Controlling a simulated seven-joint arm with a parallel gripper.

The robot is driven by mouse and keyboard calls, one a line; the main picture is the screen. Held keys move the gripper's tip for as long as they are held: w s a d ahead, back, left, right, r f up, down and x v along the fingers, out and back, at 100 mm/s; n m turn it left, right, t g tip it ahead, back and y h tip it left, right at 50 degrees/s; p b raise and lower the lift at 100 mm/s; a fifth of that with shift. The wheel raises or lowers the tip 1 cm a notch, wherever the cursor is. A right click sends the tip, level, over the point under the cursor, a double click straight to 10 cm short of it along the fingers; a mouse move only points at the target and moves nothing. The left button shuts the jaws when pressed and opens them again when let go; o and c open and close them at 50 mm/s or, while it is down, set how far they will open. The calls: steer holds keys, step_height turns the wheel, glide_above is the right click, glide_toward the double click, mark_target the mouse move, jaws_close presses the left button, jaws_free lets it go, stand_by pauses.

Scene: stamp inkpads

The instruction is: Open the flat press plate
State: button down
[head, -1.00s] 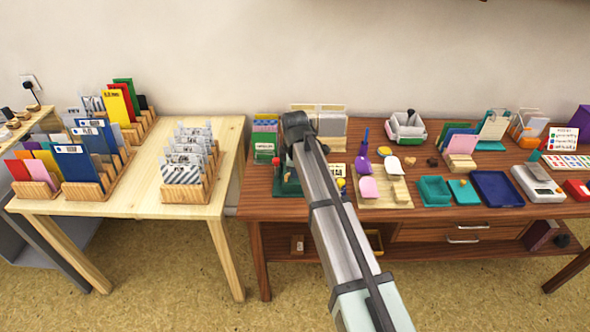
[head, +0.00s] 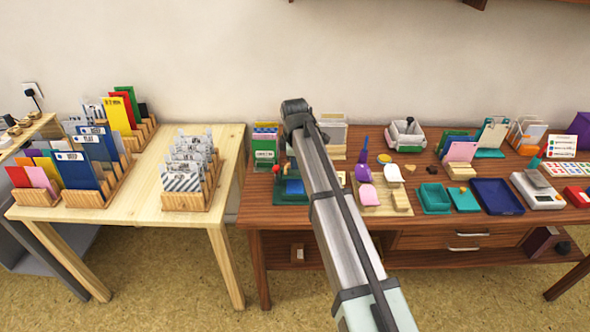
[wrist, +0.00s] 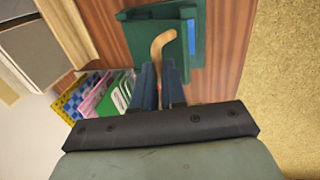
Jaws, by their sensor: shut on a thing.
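The green flat press (head: 290,198) sits at the left end of the brown table, partly hidden by my arm in the head view. A blue surface (head: 294,187) shows on it. In the wrist view the green press (wrist: 215,28) fills the upper middle, with a strip of blue at its right. A curved tan handle (wrist: 160,42) rises from it. My gripper (wrist: 160,82) is shut on this handle, between its two dark blue fingers. In the head view my arm hides the fingers. How far the plate is tilted is hard to tell.
Upright cards (head: 265,143) stand close behind the press, and show left of my fingers in the wrist view (wrist: 95,97). A board with pink and purple pieces (head: 400,208) lies to the right. A pale table (head: 145,190) with card racks stands left across a gap.

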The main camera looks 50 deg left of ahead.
steer(key=w+a, duration=1)
stand_by(0.5)
steer(key=shift+w, duration=0.15)
steer(key=c, duration=1.5)
jaws_free()
steer(key=shift+w+a+f, duration=0.1)
steer(key=shift+a+f, duration=0.05)
steer(key=o, duration=0.3)
steer(key=shift+s+d, duration=0.2)
steer(key=shift+s, duration=0.15)
steer(key=r, duration=0.4)
steer(key=s+d+r, duration=0.1)
steer(key=r, duration=0.4)
steer(key=s+d+r, duration=0.1)
steer(key=r, duration=0.3)
steer(key=shift+r, duration=0.3)
